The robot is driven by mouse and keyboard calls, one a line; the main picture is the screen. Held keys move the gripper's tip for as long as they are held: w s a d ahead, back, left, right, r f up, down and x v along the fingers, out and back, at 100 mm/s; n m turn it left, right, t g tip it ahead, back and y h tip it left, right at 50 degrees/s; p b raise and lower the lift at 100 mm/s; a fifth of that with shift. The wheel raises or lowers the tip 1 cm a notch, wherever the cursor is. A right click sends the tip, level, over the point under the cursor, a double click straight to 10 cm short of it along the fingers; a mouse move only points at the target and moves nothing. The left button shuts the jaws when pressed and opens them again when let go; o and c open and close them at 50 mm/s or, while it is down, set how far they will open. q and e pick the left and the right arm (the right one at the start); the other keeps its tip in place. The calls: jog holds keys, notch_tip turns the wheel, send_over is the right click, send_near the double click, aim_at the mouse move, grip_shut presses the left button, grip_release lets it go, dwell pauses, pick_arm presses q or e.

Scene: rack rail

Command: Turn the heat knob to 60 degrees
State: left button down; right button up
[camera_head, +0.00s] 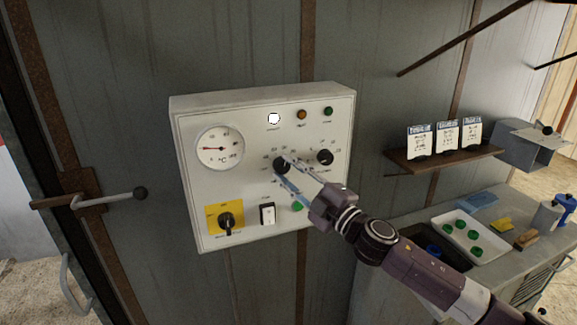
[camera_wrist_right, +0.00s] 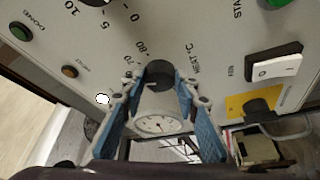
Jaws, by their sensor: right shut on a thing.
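The heat knob (camera_head: 282,164) is a round black knob with a printed scale, in the middle of the white control panel (camera_head: 250,99). My right gripper (camera_head: 287,175) reaches it from the lower right and is shut on it. In the right wrist view the heat knob (camera_wrist_right: 160,73) sits between the two blue-padded fingers of the right gripper (camera_wrist_right: 157,88), beside the "HEAT °C" print. The fingers cover part of the scale, and I cannot read the knob's pointer. The temperature gauge (camera_head: 220,148) has a red needle pointing left. My left gripper is not in view.
A second black knob (camera_head: 325,157) is close on the right. A white rocker switch (camera_head: 267,213), a yellow-backed rotary switch (camera_head: 227,218) and a green button (camera_head: 297,207) are below. Lamps line the panel's top. A lever (camera_head: 108,200) is at left; a shelf (camera_head: 440,160) and bench are at right.

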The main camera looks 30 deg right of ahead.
jog(key=shift+r+n, duration=0.1)
jog(key=shift+n, duration=0.2)
jog(key=o, duration=1.1)
jog(key=shift+o, duration=0.2)
jog(key=shift+s+f, duration=0.25)
jog(key=shift+s, duration=0.45)
jog(key=v, duration=1)
jog(key=shift+s, duration=0.3)
jog(key=shift+d+r, duration=0.1)
